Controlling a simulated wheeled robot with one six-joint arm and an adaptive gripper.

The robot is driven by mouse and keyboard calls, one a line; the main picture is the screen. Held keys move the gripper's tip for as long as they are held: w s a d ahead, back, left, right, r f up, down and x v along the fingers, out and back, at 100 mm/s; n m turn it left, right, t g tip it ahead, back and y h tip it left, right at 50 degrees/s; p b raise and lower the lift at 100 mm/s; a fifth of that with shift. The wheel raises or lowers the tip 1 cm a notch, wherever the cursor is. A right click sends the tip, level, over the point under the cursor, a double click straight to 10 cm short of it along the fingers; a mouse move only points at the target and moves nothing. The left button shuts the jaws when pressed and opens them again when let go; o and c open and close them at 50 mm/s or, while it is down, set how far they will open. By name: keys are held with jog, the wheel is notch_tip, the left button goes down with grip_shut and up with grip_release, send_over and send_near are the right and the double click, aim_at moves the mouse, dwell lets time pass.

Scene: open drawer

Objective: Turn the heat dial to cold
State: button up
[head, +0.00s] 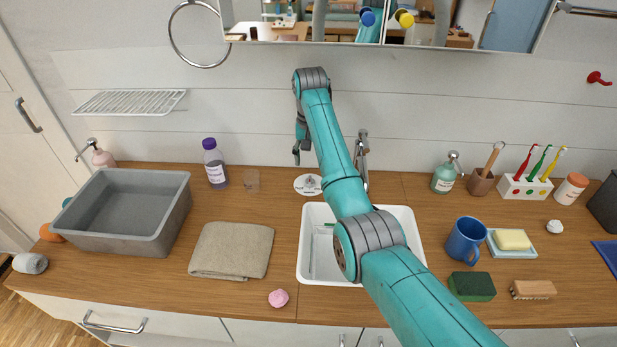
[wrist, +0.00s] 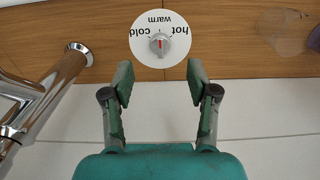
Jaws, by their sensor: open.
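The heat dial (head: 308,184) is a grey knob on a round white plate, set in the wooden counter behind the sink. In the wrist view the dial (wrist: 160,44) shows a red mark on the knob, which appears to lie in line with the "warm" label. The "cold" label appears on the left of the plate and "hot" on the right. My gripper (head: 299,150) is above and behind the dial, near the wall. In the wrist view my gripper (wrist: 160,82) is open and empty, its two fingertips apart and the dial beyond the gap between them.
A chrome faucet (head: 361,160) stands just right of the dial; it also shows at the left of the wrist view (wrist: 45,95). A clear cup (head: 252,180) and a purple-capped bottle (head: 215,165) stand to the left. The white sink (head: 310,265) is in front.

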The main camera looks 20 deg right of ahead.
aim_at(310, 181)
notch_tip(310, 181, down, 9)
jog(key=shift+r, duration=0.2)
dwell(0.3)
grip_shut()
